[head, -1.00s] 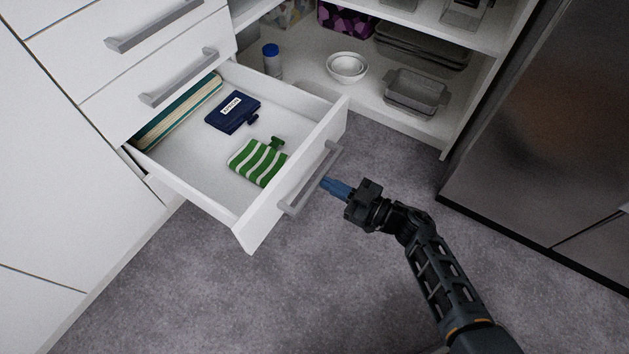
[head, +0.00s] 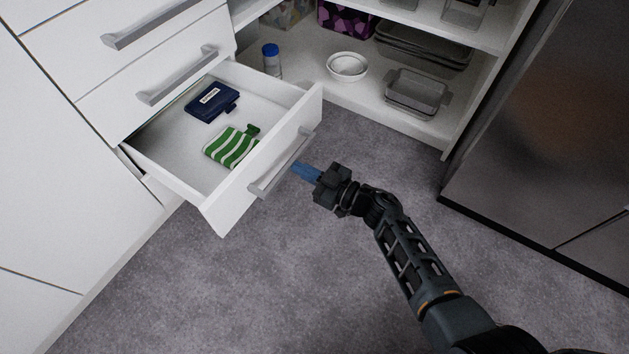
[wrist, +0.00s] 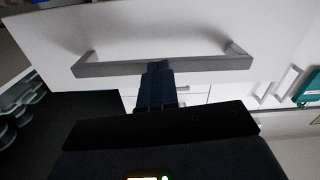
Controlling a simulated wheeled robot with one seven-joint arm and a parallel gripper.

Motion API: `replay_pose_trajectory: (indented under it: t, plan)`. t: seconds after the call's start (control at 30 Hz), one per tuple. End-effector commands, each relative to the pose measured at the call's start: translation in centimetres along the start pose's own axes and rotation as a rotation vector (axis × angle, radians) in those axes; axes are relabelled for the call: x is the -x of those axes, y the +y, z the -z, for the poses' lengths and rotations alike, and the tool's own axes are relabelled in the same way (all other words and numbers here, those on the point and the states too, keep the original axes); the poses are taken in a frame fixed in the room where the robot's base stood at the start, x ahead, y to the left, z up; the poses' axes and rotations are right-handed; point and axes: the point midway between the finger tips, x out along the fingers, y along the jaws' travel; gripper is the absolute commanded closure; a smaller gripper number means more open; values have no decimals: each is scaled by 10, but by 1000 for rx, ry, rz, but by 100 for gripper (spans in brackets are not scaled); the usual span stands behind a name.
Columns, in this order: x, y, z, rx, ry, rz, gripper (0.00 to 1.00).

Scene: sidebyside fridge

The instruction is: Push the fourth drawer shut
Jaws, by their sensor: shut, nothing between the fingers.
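The white drawer (head: 218,209) stands part-way out of the cabinet, below two closed drawers. Its grey bar handle (head: 283,163) runs across its front. A dark blue item with a label (head: 212,101) and a green-and-white striped item (head: 231,147) lie inside. My gripper (head: 296,169) is shut and empty, its blue fingertips at the middle of the handle. In the wrist view the fingers (wrist: 157,72) meet the handle bar (wrist: 110,69) against the white drawer front (wrist: 160,30). I cannot tell exactly how firmly they touch.
To the right is an open shelf with a white bowl (head: 347,66), a blue-capped bottle (head: 271,61) and a glass dish (head: 416,92). A steel fridge (head: 545,130) stands at the far right. The grey floor in front is clear.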

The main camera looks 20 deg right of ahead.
Motion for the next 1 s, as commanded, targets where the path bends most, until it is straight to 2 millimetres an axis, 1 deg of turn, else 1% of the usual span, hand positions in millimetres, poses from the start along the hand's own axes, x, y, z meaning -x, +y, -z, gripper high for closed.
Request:
replay_pose_trajectory:
  t: [0.27, 0.37, 1.0]
  plan:
    - [-1, 0, 0, 0, 0, 1, 100]
    - [-5, 0, 0, 0, 1, 1, 100]
    - [-62, 0, -1, 0, 1, 0, 100]
